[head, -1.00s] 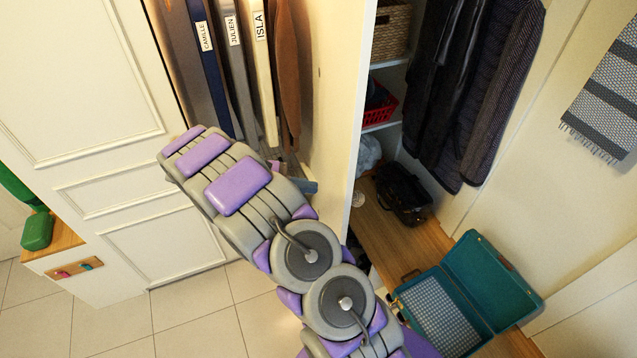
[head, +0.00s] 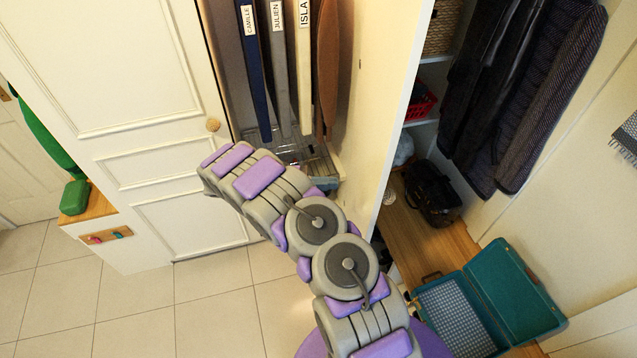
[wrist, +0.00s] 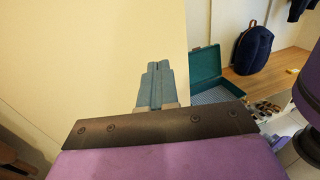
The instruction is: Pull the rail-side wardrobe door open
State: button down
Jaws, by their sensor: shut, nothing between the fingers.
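A cream panelled door (head: 135,110) with a round wooden knob (head: 213,125) stands at left in the head view. A tall plain cream panel (head: 372,90) stands upright between two open compartments; I cannot tell whether it is a swung-open door or a fixed partition. My gripper (head: 325,184) is low in front of the left compartment, left of this panel's front edge. In the wrist view my gripper (wrist: 155,72) has its teal fingers together and empty, with the plain panel (wrist: 95,50) behind them. I cannot tell whether they touch it. No handle shows at the fingers.
The left compartment holds boards or bags labelled CAMILLE, JULIEN and ISLA (head: 303,70). Dark coats (head: 525,90) hang in the right one, above a black bag (head: 432,192). An open teal suitcase (head: 510,290) lies at lower right. The tiled floor (head: 130,310) at lower left is clear.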

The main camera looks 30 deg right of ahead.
aim_at(375, 191)
jog(key=b+x, duration=0.1)
jog(key=x, duration=0.8)
jog(key=shift+s+d, duration=0.25)
jog(key=shift+d, duration=0.05)
jog(key=s+d+n+t+h+b, duration=0.1)
jog(key=s+d+n+t+b, duration=0.2)
jog(key=d, duration=0.8)
jog(key=s+t, duration=0.1)
jog(key=s, duration=0.1)
jog(key=shift+s+h, duration=0.3)
jog(key=shift+s, duration=0.05)
jog(key=shift+a, duration=0.15)
jog(key=v, duration=0.4)
jog(key=p+v, duration=0.1)
jog(key=v, duration=0.3)
jog(key=p+v, duration=0.1)
jog(key=v, duration=0.3)
jog(key=shift+s+a, duration=0.15)
jog(key=shift+s, duration=0.2)
jog(key=shift+w+a, duration=0.25)
jog(key=shift+a, duration=0.15)
jog(key=shift+a+f, duration=0.1)
jog(key=shift+a, duration=0.05)
